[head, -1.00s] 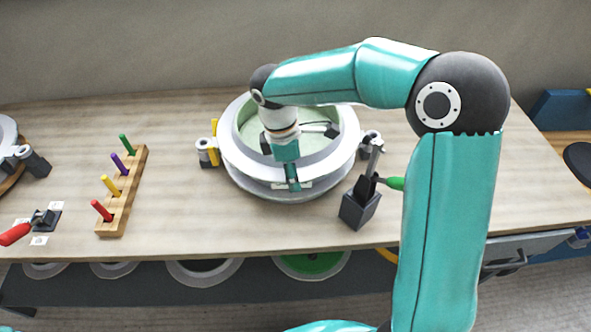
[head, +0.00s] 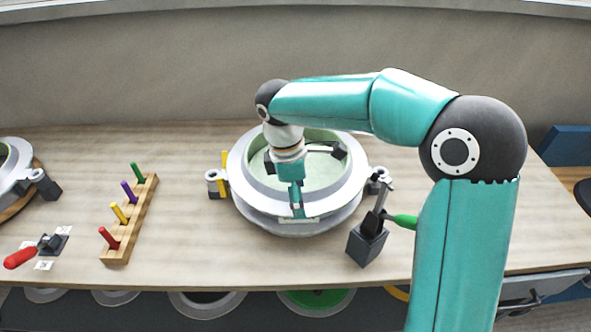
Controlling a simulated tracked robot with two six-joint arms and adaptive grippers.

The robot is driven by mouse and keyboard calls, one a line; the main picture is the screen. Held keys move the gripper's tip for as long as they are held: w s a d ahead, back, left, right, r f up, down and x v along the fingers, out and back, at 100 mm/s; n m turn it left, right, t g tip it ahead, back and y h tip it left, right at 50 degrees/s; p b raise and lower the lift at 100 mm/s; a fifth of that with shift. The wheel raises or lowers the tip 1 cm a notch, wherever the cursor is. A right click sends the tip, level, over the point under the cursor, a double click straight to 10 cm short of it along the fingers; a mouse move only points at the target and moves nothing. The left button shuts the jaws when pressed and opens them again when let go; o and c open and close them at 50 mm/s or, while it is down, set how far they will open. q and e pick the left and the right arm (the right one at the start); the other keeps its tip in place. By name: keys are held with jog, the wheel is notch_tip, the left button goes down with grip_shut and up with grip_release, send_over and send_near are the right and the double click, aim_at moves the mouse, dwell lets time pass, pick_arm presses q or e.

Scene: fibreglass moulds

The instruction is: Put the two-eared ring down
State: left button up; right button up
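The two-eared ring (head: 241,184) is a wide pale-grey ring in the middle of the head view. It lies over a round mould (head: 262,224) with a pale green inside; whether it touches the mould or hangs just above it I cannot tell. My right gripper (head: 297,211) comes down from above at the ring's near side. Its narrow fingers meet a small light ear at the ring's front edge and look closed on it. The far ear is not clear. My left gripper is not in view.
Grey clamps stand left (head: 214,184) and right (head: 378,180) of the mould. A dark block with a green-handled tool (head: 367,245) is at front right. A wooden peg rack (head: 131,222) and a red-handled clamp (head: 36,250) are at left. Bare table lies between rack and mould.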

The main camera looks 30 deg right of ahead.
notch_tip(320, 180, up, 8)
jog(key=shift+w+a+p, duration=0.35)
jog(key=shift+w+a, duration=0.05)
